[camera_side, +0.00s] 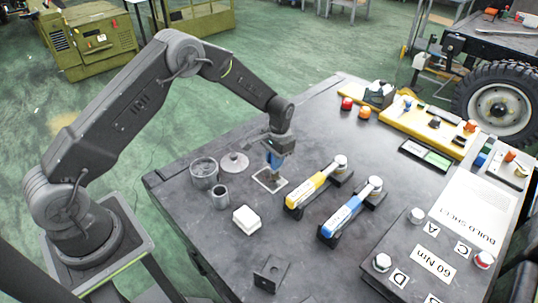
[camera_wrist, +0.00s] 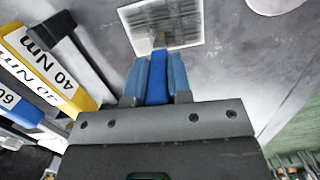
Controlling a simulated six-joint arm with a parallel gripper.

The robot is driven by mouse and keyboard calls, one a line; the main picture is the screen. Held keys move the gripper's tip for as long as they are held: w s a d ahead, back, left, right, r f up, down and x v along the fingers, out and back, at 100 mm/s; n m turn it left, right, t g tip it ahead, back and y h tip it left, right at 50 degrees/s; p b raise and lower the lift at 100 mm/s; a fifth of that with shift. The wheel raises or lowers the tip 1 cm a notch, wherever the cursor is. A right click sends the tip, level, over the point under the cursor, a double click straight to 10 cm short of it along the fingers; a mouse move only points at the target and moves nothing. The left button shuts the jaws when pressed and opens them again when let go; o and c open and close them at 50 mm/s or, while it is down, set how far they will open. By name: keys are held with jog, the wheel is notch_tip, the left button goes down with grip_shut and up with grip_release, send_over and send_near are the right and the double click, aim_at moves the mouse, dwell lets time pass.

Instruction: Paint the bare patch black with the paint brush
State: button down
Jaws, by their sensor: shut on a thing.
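My gripper (camera_side: 275,150) is shut on the blue handle of the paint brush (camera_wrist: 158,78) and points down at the table. The brush tip shows in the wrist view over the near edge of the patch (camera_wrist: 180,22), a grey area with a pale border. In the side view the patch (camera_side: 279,186) lies flat on the dark table under my gripper. I cannot tell whether the bristles touch it. Part of the patch is hidden behind the brush.
A yellow wrench (camera_side: 306,190) and a blue wrench (camera_side: 343,217) lie close on the right. A build sheet (camera_side: 470,215) lies farther right.

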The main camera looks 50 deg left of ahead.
jog(key=shift+d, duration=2.3)
notch_tip(320, 180, up, 8)
jog(key=shift+a, duration=0.15)
